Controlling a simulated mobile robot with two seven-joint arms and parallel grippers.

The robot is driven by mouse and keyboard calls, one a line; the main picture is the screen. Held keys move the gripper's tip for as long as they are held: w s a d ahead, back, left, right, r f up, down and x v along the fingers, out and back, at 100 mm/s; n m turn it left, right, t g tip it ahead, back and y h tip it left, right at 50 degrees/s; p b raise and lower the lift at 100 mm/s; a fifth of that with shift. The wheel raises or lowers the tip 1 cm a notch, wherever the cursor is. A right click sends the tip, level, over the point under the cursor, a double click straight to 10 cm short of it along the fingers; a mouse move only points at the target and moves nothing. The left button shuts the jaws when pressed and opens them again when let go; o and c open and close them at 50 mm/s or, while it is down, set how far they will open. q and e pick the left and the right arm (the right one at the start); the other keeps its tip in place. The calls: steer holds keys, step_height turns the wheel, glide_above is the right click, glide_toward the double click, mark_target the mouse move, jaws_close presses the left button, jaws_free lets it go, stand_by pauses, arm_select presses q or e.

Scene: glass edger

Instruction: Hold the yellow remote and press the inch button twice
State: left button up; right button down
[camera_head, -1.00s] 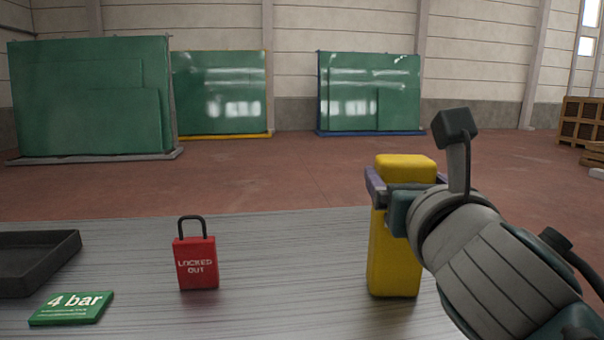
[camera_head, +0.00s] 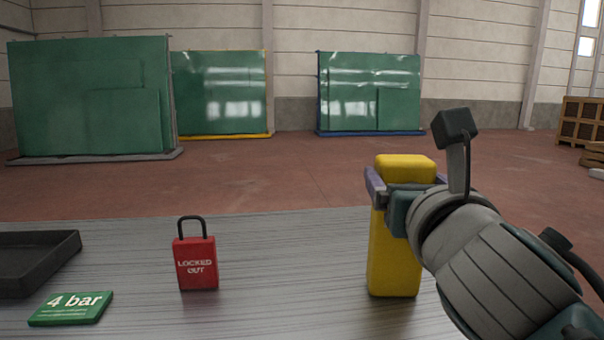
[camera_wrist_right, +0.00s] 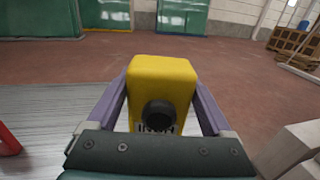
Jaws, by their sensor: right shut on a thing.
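The yellow remote (camera_head: 395,255) stands upright at the right of the grey table in the head view. My right gripper (camera_head: 379,187) is shut on its upper part, one finger showing along its left side. In the right wrist view the remote (camera_wrist_right: 163,80) sits between the two purple fingers of my right gripper (camera_wrist_right: 160,105). The lower part of that face is hidden behind the gripper body. My left gripper is not in view.
A red padlock (camera_head: 196,262) marked "LOCKED OUT" stands left of the remote. The table (camera_head: 290,260) is clear between padlock and remote. Glass racks stand far behind.

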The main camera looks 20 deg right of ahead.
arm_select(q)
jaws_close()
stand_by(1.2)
